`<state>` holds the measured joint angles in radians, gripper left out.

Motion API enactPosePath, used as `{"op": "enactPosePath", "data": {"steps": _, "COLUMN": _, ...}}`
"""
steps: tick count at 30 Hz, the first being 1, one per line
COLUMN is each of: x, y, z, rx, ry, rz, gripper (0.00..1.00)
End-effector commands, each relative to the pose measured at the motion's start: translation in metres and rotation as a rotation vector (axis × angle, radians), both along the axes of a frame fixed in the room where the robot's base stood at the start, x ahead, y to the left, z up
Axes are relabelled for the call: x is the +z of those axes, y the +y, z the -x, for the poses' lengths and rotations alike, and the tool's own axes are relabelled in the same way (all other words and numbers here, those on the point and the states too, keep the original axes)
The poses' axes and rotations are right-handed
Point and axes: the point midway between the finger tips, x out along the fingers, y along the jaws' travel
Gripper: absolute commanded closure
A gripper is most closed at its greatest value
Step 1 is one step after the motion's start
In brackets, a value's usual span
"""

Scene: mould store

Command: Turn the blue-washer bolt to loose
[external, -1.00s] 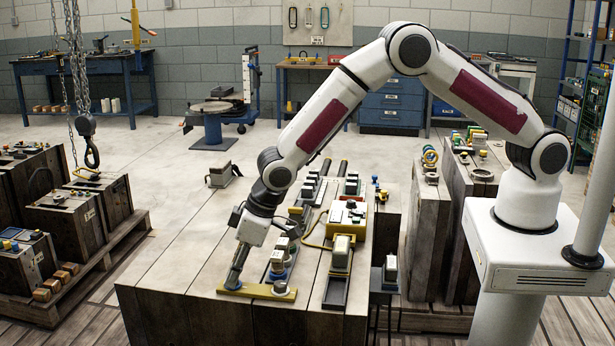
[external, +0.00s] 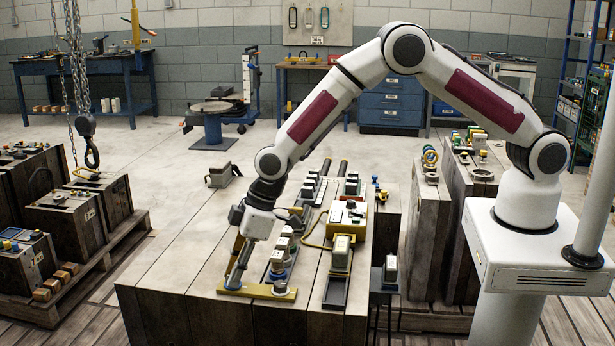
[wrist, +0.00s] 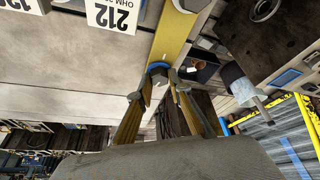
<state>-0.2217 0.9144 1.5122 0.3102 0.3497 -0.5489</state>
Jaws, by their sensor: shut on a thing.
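A yellow bar (external: 258,291) lies near the front edge of the wooden block top. The blue washer (external: 224,288) is at its left end, under my gripper (external: 233,286). In the wrist view the blue washer (wrist: 158,66) shows as an arc around the grey bolt head (wrist: 158,79) on the yellow bar (wrist: 173,35). My gripper (wrist: 157,86) has one finger on each side of the bolt head and is shut on it. In the external view the fingers mostly hide the bolt. A second bolt (external: 280,287) sits at the bar's right end.
The block top left of the bar is bare. A chain hook (external: 91,152) hangs at the left.

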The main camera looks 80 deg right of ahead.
Motion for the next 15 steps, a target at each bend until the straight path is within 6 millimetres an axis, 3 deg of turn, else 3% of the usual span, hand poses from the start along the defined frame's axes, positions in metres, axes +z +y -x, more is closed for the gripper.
{"op": "enactPosePath", "data": {"steps": 15, "x": -0.0025, "y": -0.0021, "z": 0.0011, "rx": 0.193, "ry": 0.007, "rz": 0.000, "gripper": 1.00}}
